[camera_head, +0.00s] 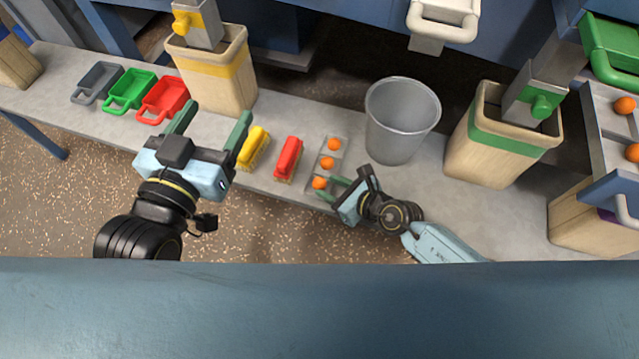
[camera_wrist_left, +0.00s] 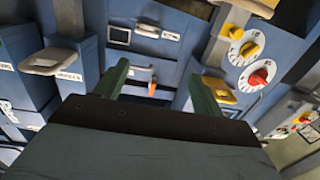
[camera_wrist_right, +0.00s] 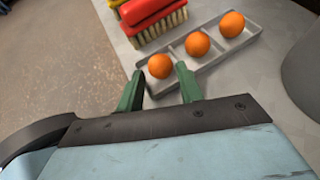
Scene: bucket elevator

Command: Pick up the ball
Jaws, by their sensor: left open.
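Three orange balls sit in a row in a grey three-compartment tray (camera_head: 338,148). They are the near ball (camera_head: 319,183), the middle ball (camera_head: 327,163) and the far ball (camera_head: 334,143). My right gripper (camera_head: 328,187) is open at the near end of the tray. In the right wrist view its green fingertips (camera_wrist_right: 158,80) are spread, with the near ball (camera_wrist_right: 160,66) just beyond the gap between them. I cannot tell whether they touch it. My left gripper (camera_head: 215,114) is open and empty, raised in front of the bench at the left.
Red (camera_head: 288,158) and yellow (camera_head: 253,147) brushes lie left of the tray. A grey bucket (camera_head: 402,112) stands to its right. More orange balls (camera_head: 624,105) lie at the far right.

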